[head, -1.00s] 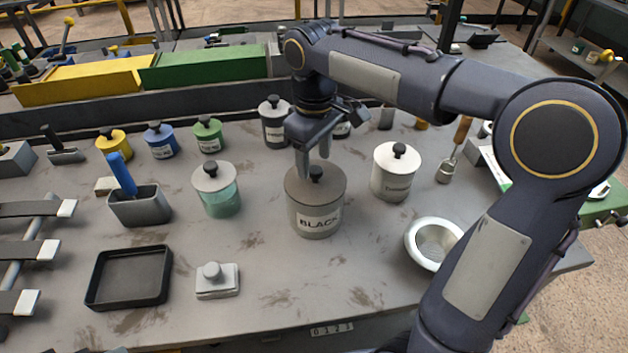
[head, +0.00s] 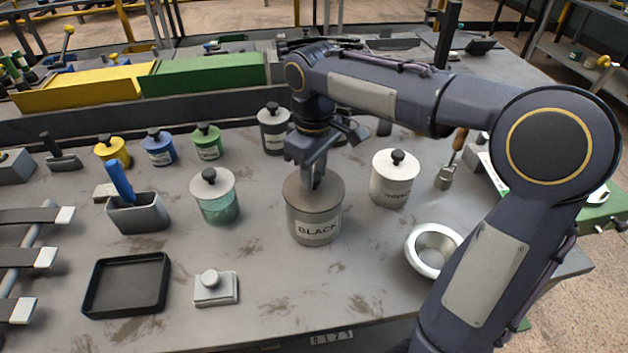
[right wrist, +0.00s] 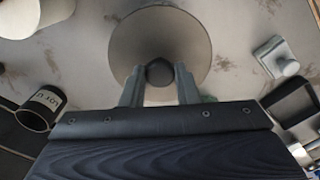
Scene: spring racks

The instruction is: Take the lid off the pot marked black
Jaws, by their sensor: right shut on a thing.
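The pot marked BLACK (head: 316,228) is a grey-brown cylinder standing upright in the middle of the bench in the head view. Its flat lid (head: 330,190) sits on top of it. My right gripper (head: 313,184) points down at the lid's centre and is shut on the dark knob, which it mostly hides in the head view. In the right wrist view the knob (right wrist: 159,72) shows between the two fingers (right wrist: 158,84), above the round lid (right wrist: 160,32). My left gripper is not in view.
A white lidded pot (head: 392,180) stands right of the black pot, a glass jar (head: 217,200) left of it. A metal bowl (head: 432,250) is at front right. A black tray (head: 127,284) and a small knobbed block (head: 215,288) lie at front left. Bench space in front is clear.

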